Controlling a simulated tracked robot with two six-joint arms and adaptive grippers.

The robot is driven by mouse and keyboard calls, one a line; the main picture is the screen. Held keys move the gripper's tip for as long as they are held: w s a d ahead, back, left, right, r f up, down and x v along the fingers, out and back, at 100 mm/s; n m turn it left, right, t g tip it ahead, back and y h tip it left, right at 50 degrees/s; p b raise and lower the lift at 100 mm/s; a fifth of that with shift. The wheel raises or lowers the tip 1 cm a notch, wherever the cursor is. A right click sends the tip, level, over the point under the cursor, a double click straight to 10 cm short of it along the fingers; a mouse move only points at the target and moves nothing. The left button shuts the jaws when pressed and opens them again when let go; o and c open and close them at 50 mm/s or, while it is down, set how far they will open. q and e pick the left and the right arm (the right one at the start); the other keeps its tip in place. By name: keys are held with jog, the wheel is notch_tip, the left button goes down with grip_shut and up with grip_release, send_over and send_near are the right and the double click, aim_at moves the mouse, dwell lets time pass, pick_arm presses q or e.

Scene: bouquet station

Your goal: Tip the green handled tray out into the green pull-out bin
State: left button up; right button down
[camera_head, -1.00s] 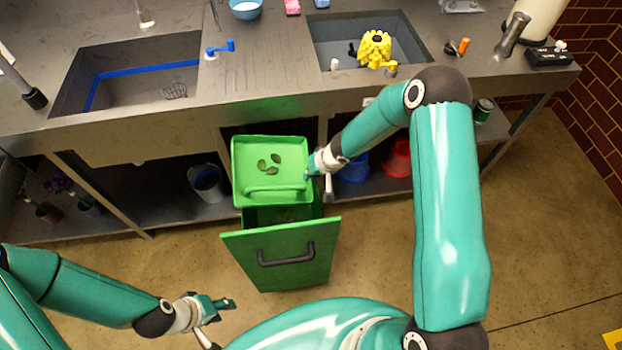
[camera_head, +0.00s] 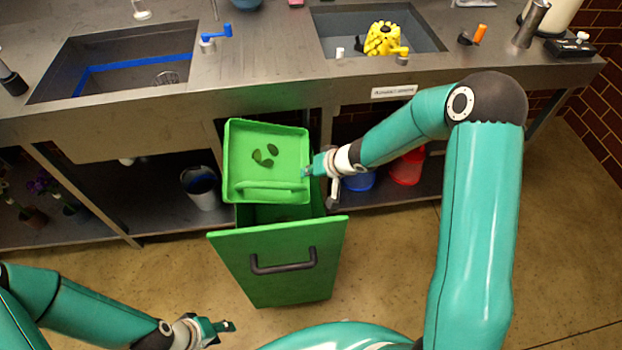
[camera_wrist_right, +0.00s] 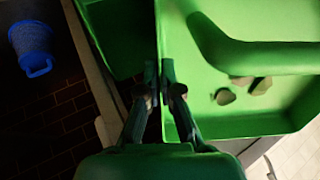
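The green handled tray (camera_head: 292,142) is above the back part of the pulled-out green bin (camera_head: 275,289), with its handle (camera_head: 268,188) along the near side. A few dark leaves (camera_head: 264,156) lie in it. My right gripper (camera_head: 308,171) is at the tray's right side. In the right wrist view its fingers (camera_wrist_right: 159,78) are closed on the tray's wall, and the tray (camera_wrist_right: 210,122) and leaves (camera_wrist_right: 240,90) show to the right. The tray hides much of the bin's opening. My left gripper (camera_head: 226,326) is low at the bottom, away from the tray; its finger gap is unclear.
The steel counter (camera_head: 260,85) with two sinks overhangs the bin. A grey bucket (camera_head: 200,188) stands on the shelf left of the bin; a blue (camera_head: 360,181) and a red bucket (camera_head: 407,168) are to the right. The floor in front is clear.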

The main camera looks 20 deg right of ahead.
aim_at(291, 168)
jog(key=shift+w+a+f+t+y+b, duration=0.2)
jog(key=shift+w+f+t+y+b, duration=0.35)
jog(key=shift+b, duration=2.25)
jog(key=shift+w+a+f+t+y+b, duration=0.25)
jog(key=shift+t+b, duration=0.45)
jog(key=shift+b, duration=2.15)
jog(key=shift+w+a+f+t+y+b, duration=0.25)
jog(key=shift+f+t+b, duration=0.35)
jog(key=shift+b, duration=2.2)
jog(key=w+t+y+b, duration=0.1)
jog(key=b, duration=0.4)
jog(key=w+a+t+y+b, duration=0.1)
jog(key=t+b, duration=0.1)
jog(key=b, duration=0.3)
jog(key=shift+w+a+f+t+b, duration=0.2)
jog(key=shift+w+t+b, duration=0.05)
jog(key=shift+w+b, duration=0.15)
jog(key=shift+w+a+r+t+y+b, duration=0.15)
jog(key=shift+w+r+t+y+b, duration=0.2)
jog(key=shift+b, duration=0.55)
jog(key=shift+s+f, duration=0.1)
jog(key=shift+f, duration=0.05)
